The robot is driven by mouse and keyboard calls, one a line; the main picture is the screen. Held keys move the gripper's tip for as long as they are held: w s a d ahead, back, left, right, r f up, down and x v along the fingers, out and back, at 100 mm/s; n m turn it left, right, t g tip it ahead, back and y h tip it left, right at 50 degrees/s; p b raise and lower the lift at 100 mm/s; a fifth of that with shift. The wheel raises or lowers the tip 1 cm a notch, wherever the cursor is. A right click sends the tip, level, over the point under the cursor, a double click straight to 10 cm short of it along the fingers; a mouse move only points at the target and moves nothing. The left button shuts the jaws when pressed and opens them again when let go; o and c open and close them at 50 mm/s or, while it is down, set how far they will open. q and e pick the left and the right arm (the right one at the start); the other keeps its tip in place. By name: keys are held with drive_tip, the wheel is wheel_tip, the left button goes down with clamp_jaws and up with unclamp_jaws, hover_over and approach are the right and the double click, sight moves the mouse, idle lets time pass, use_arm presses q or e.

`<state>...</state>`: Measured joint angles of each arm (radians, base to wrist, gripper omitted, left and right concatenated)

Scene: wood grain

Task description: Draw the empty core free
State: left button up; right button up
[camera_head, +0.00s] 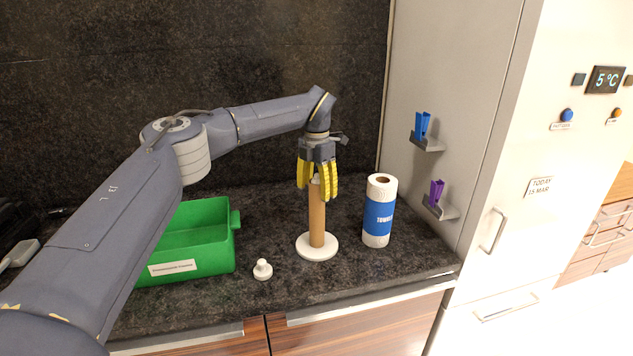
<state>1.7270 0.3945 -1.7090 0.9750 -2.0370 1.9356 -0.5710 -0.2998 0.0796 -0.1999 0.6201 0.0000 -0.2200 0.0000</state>
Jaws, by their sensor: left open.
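The empty core (317,217) is a brown cardboard tube standing upright on a holder with a round white base (317,250). My left gripper (317,193) points down over the top of the core. Its yellow fingers are open on either side of the tube's upper end, and I cannot tell whether they touch it. A pale tip of the holder's rod shows between the fingers. A small white knob (263,270) lies on the counter left of the base. My right gripper is not in view.
A wrapped full towel roll (379,212) stands right of the holder. A green bin (192,262) with a label is at the left. Blue (422,124) and purple (436,192) clips sit on wall brackets at the right. The counter's front edge is close.

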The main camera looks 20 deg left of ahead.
sight(316, 177)
use_arm(q)
drive_tip(key=shift+f, duration=0.1)
drive_tip(key=shift+c, duration=0.3)
drive_tip(key=c, duration=1.4)
drive_tip(key=shift+r, duration=3.15)
